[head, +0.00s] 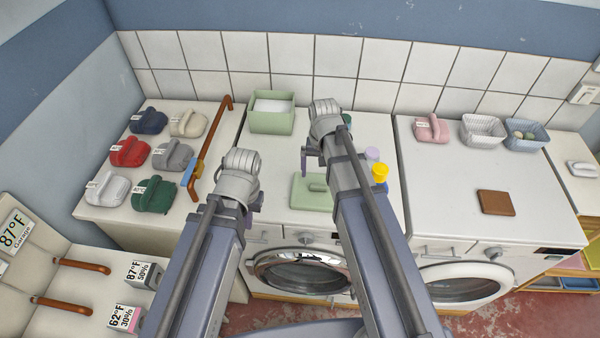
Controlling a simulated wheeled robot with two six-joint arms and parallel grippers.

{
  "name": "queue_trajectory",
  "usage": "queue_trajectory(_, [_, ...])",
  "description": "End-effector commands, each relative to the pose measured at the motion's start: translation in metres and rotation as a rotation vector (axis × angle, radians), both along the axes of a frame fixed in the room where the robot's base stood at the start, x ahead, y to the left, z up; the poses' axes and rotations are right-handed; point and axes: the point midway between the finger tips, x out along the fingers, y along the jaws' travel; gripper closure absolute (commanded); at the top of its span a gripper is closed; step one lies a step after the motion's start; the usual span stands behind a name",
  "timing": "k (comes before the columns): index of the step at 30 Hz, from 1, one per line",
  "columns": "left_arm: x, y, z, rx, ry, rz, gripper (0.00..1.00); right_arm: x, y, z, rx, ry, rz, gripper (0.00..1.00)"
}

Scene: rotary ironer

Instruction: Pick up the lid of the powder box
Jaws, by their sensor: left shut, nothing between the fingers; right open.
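The lid (303,190) is a flat light-green slab with a raised grip. It lies on the left white washing machine's top, in the middle of the head view, its right part hidden behind my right arm. The powder box (270,123) is light green, open on top, with white powder inside, behind the lid near the tiled wall. My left gripper (256,202) is shut and empty, left of the lid, mostly hidden behind its wrist. My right gripper (307,160) is open, above and behind the lid, largely hidden by its own arm. Neither is seen touching the lid.
Yellow-capped (380,173) and purple-capped (372,154) containers stand right of my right arm. A brown pipe (217,135) with a blue-yellow part lies left. The right machine has baskets (483,131) and a brown block (496,203).

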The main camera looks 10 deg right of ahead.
Motion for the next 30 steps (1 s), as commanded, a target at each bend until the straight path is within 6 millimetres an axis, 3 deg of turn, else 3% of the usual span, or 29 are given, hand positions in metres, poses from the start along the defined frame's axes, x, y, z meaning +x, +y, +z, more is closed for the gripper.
queue_trajectory(6, [0.0,0.0,-0.002,0.0,0.0,0.0,1.0,0.001,-0.002,-0.002,0.003,-0.002,-0.012,0.0])
queue_trajectory(15, [0.0,0.0,-0.027,0.001,0.0,-0.005,1.0,0.002,-0.002,-0.027,0.002,-0.002,-0.01,0.0])
queue_trajectory(23, [0.0,0.0,-0.029,0.001,0.0,-0.007,1.0,0.003,-0.003,-0.029,0.002,-0.002,-0.01,0.0])
queue_trajectory(30, [0.0,0.0,-0.054,0.002,0.001,-0.011,1.0,0.008,-0.005,-0.054,0.002,-0.002,-0.01,0.0])
